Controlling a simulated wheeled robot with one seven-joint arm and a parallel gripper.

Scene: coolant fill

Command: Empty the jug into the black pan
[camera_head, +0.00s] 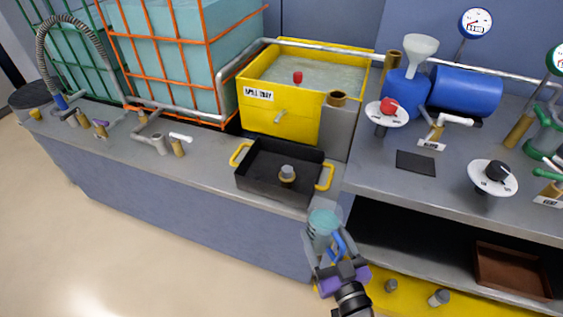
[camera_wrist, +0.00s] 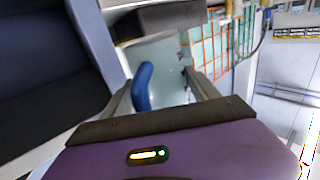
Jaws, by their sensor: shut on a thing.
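The jug (camera_head: 321,228) is a clear, pale teal container with a blue handle. My gripper (camera_head: 331,262) is shut on it, and it is held just in front of the counter edge, below and to the right of the pan. In the wrist view the jug (camera_wrist: 165,62) and its blue handle (camera_wrist: 142,88) sit between the fingers of my gripper (camera_wrist: 168,92). The jug looks roughly upright; its liquid level cannot be told. The black pan (camera_head: 258,183) stands on the counter, with yellow handles at two sides and a grey, round-topped object (camera_head: 287,174) in it.
A yellow tank (camera_head: 262,118) of liquid stands behind the pan. A grey post (camera_head: 336,130) with a brown top is at its right. Dials, valves and a blue tank (camera_head: 466,90) fill the right counter. A lower shelf holds a brown tray (camera_head: 512,272).

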